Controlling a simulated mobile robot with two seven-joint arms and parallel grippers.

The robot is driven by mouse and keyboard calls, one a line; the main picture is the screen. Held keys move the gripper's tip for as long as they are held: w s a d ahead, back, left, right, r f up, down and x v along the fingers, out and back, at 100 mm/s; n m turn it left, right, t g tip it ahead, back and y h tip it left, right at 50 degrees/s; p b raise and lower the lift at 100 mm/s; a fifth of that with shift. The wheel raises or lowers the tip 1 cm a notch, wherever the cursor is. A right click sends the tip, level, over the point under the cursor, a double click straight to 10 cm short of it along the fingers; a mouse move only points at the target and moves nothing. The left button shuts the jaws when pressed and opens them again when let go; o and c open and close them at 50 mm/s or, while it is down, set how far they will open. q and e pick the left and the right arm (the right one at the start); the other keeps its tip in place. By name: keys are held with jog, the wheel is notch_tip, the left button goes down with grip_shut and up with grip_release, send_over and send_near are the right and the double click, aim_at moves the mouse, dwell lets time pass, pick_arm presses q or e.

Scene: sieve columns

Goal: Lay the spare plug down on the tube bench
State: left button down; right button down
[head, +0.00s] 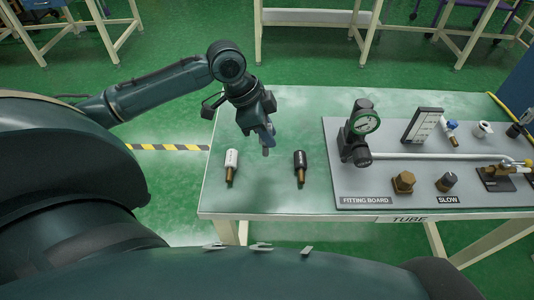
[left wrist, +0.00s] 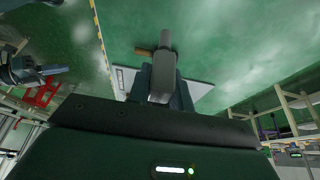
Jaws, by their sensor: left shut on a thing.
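My left gripper (head: 265,139) is above the left part of the tube bench (head: 340,99), shut on a small grey plug (head: 265,151), which I take to be the spare plug. Only the plug's lower end shows below the fingers, pointing down; a gap to the bench top is hard to judge. In the left wrist view, the grey plug (left wrist: 164,40) sticks out past the fingertips (left wrist: 162,76). A brown, brass-like piece (left wrist: 144,52) shows beside it; I cannot tell which object that is. My right gripper is not in view.
A white plug with a brass end (head: 231,165) and a black one (head: 300,166) stand or lie on the bench, left and right of the gripper. Bare bench lies between the two plugs.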

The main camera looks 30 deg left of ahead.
pick_arm(q)
jog(key=shift+f, duration=3.05)
jog(key=shift+f, duration=0.1)
jog(key=c, duration=1.3)
grip_release()
jog(key=shift+o, duration=0.2)
jog(key=v, duration=1.2)
jog(key=shift+d, duration=0.1)
